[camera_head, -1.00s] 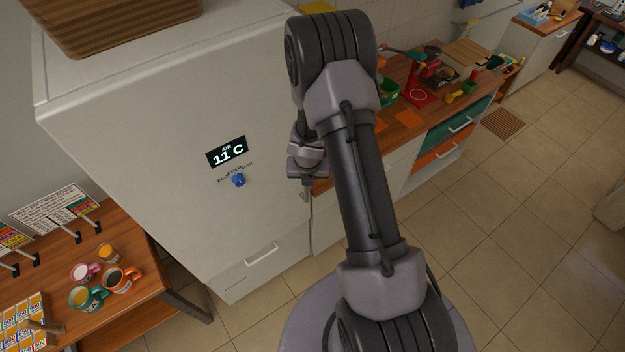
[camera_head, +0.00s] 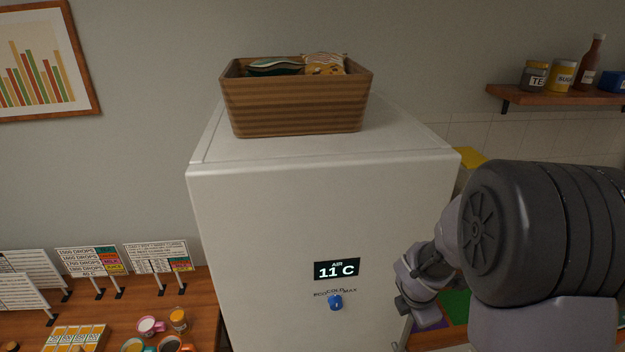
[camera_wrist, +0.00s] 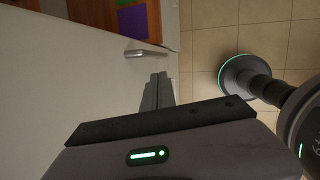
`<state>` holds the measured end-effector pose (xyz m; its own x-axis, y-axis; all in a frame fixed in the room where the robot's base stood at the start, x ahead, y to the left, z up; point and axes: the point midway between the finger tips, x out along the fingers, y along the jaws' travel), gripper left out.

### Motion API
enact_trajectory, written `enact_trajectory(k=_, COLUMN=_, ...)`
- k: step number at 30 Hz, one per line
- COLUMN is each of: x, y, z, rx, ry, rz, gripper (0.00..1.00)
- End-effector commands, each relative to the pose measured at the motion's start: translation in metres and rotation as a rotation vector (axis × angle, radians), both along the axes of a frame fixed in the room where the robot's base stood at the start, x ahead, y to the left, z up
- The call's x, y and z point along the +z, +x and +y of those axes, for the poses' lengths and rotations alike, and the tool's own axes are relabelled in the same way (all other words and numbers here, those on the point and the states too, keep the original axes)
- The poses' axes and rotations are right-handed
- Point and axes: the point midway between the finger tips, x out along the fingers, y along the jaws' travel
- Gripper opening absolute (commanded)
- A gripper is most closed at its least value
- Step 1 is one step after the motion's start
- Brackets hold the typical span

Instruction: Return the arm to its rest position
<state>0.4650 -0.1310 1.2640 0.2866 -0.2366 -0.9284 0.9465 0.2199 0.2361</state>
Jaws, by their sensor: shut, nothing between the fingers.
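My gripper shows in the wrist view (camera_wrist: 158,90) with its fingers together and nothing between them. It points along the white fridge front, near a metal handle (camera_wrist: 145,53), apart from it as far as I can tell. In the head view my arm is folded at the right, with its wrist beside the right edge of the white fridge (camera_head: 270,230); the fingertips are hard to make out there. The fridge carries a display reading 11 C (camera_head: 336,270) and a blue knob (camera_head: 335,302).
A brown basket (camera_head: 297,110) with packets stands on the fridge. At the lower left, a wooden table (camera_head: 205,295) bears signs, mugs and yellow cards. A shelf (camera_head: 560,95) with jars and a bottle hangs at the right. Tiled floor (camera_wrist: 215,35) is open beside the fridge.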

Motion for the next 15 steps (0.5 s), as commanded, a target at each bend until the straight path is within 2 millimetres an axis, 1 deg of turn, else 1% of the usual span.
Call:
enact_trajectory(k=1, x=-0.029, y=-0.010, z=0.008, rx=-0.189, ry=0.051, rz=-0.077, gripper=0.00)
enact_trajectory(k=2, x=-0.028, y=-0.019, z=0.014, rx=-0.318, ry=0.096, rz=-0.120, gripper=0.00)
enact_trajectory(k=3, x=-0.029, y=-0.033, z=0.023, rx=-0.488, ry=0.161, rz=-0.174, gripper=0.00)
enact_trajectory(k=5, x=-0.034, y=-0.056, z=0.039, rx=-0.735, ry=0.276, rz=-0.249, gripper=0.00)
enact_trajectory(k=6, x=-0.041, y=-0.073, z=0.052, rx=-0.895, ry=0.361, rz=-0.289, gripper=0.00)
enact_trajectory(k=8, x=-0.056, y=-0.100, z=0.072, rx=-1.128, ry=0.502, rz=-0.332, gripper=0.00)
enact_trajectory(k=9, x=-0.067, y=-0.118, z=0.087, rx=-1.277, ry=0.600, rz=-0.346, gripper=0.00)
enact_trajectory(k=11, x=-0.084, y=-0.143, z=0.108, rx=-1.476, ry=0.740, rz=-0.344, gripper=0.00)
enact_trajectory(k=12, x=-0.094, y=-0.159, z=0.122, rx=-1.592, ry=0.825, rz=-0.329, gripper=0.00)
enact_trajectory(k=15, x=-0.112, y=-0.188, z=0.149, rx=-1.810, ry=0.988, rz=-0.269, gripper=0.00)
